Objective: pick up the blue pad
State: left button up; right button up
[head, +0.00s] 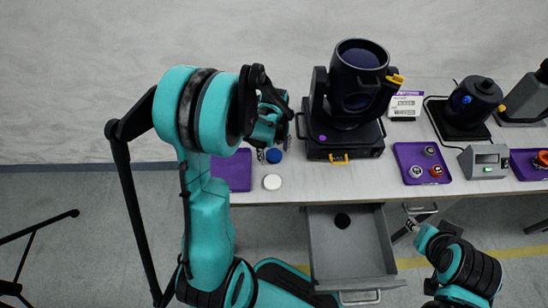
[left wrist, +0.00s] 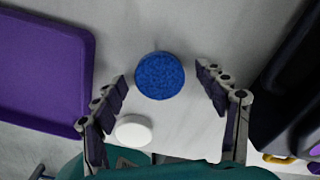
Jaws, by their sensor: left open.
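The blue pad (head: 274,156) is a small round disc lying on the white table near its front edge. In the left wrist view the blue pad (left wrist: 160,75) shows whole, with a speckled face, in the gap between my left fingertips. My left gripper (head: 276,143) is open and empty above it, with one finger on each side; in the left wrist view the gripper (left wrist: 162,78) shows clear gaps to the pad. Its height over the pad is hard to tell. My right gripper (head: 408,228) is low at the right, beside the drawer, and its jaws are too small to read.
A white disc (head: 272,182) lies just in front of the blue pad. An empty purple tray (head: 232,172) is to the left. A large black stage light (head: 350,100) stands close on the right. An open grey drawer (head: 348,250) juts out below the table.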

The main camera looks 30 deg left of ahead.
pick_arm(q)
jog(key=shift+r, duration=0.1)
jog(key=c, duration=0.9)
jog(key=shift+o, duration=0.2)
